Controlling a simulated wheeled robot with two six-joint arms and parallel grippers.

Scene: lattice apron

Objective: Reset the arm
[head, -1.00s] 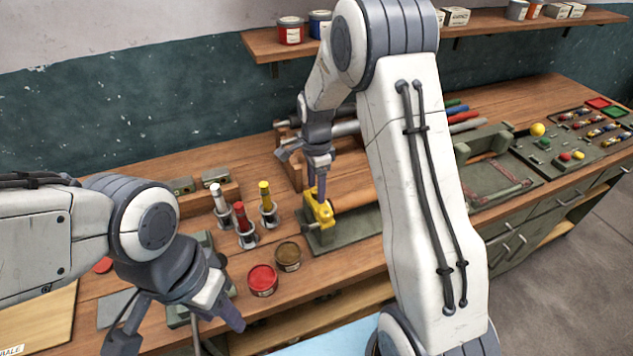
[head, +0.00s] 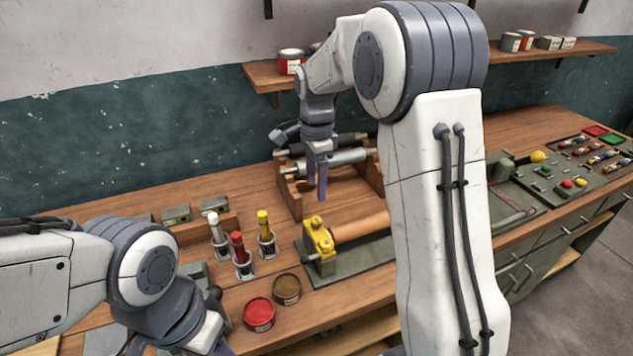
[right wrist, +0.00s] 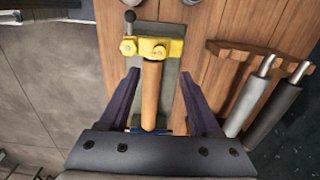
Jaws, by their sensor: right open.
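My right gripper (head: 317,180) hangs in the air above the workbench, fingers pointing down, open and empty. Below it is a yellow clamp block (head: 319,238) at the end of a green base (head: 325,268), with a wooden cylinder (head: 360,225) running right behind my arm. In the right wrist view the open fingers (right wrist: 160,76) frame the wooden cylinder (right wrist: 152,95) from above, apart from it, with the yellow clamp (right wrist: 150,49) just beyond. My left gripper (head: 205,340) is at the bottom left, its fingers mostly cut off by the frame edge.
White, red and yellow tubes (head: 239,255) stand in holders left of the clamp. Red (head: 259,314) and brown (head: 287,289) tins sit in front. A wooden rack of rollers (head: 335,163) stands behind the gripper. A shelf (head: 268,78) is above; a control panel (head: 568,180) is right.

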